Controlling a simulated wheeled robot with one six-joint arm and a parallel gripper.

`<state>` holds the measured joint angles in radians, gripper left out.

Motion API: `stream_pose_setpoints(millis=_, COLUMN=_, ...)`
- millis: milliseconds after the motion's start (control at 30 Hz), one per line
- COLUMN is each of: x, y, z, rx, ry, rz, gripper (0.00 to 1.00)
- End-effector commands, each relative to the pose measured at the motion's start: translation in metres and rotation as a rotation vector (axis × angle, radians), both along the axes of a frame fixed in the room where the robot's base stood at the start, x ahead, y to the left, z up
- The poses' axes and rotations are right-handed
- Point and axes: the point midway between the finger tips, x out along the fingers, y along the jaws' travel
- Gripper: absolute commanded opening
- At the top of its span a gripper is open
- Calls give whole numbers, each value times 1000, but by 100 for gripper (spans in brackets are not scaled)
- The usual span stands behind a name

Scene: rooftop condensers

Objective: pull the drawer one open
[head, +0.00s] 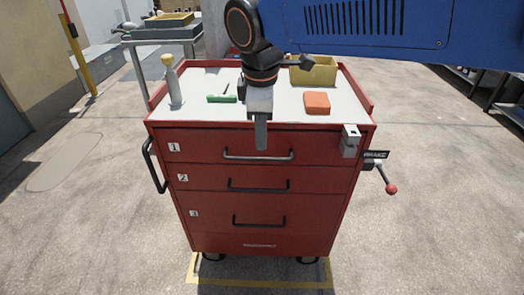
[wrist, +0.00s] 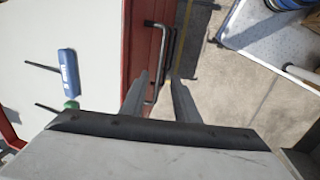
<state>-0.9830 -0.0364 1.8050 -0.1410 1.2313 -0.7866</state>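Drawer one (head: 205,147) is the top drawer of a red tool cart, labelled 1, and it is shut. Its dark bar handle (head: 286,156) runs across the middle of its front. My gripper (head: 261,146) points down in front of this handle and hides part of it. In the wrist view the two fingers of my gripper (wrist: 160,76) are apart, with the handle (wrist: 165,60) showing in the gap between them. I cannot tell whether either finger touches the bar.
A grey latch-like block (head: 350,141) sits at the drawer's right end, near a brake lever with a red knob (head: 391,188). The cart top holds a bottle (head: 174,87), a green-handled tool (head: 222,99), an orange block (head: 317,102) and a yellow bin (head: 318,73). The floor in front is clear.

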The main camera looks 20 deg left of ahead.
Motion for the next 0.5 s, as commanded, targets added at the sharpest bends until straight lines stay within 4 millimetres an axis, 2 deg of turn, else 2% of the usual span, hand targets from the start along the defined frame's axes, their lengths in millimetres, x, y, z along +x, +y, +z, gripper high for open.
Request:
stream_pose_setpoints(millis=100, x=4, y=0, z=-22, rx=-2, ry=2, rz=-1, gripper=28)
stream_pose_setpoints(millis=300, x=10, y=2, z=-51, rx=-2, ry=1, rz=-1, gripper=28)
stream_pose_setpoints(millis=500, x=13, y=3, z=-67, rx=-1, ry=0, rz=-1, gripper=28)
